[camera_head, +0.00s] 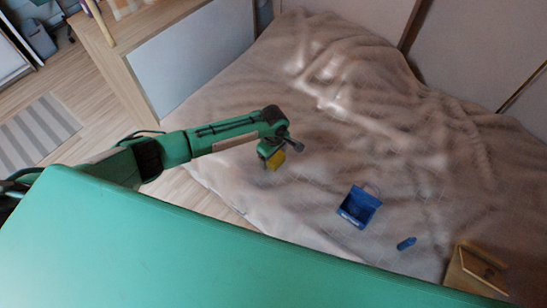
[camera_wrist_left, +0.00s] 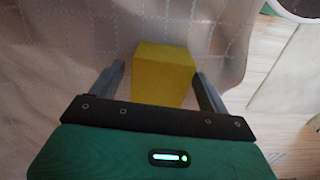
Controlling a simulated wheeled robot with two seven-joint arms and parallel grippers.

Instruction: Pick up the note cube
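The note cube, a plain yellow block (camera_head: 276,160), is at the near left part of the bed, just under my left gripper (camera_head: 268,158). In the left wrist view the cube (camera_wrist_left: 163,75) sits between the two grey fingers of my left gripper (camera_wrist_left: 160,72). A small gap shows between the left finger and the cube; the right finger is very close to its other side, and I cannot tell if it touches. The cube's lower part is hidden behind the gripper body. My right gripper is in neither view.
The bed has a rumpled beige cover (camera_head: 310,185). A blue open box (camera_head: 358,207), a small blue object (camera_head: 406,243) and a wooden box (camera_head: 476,270) lie to the right. The cover around the cube is clear.

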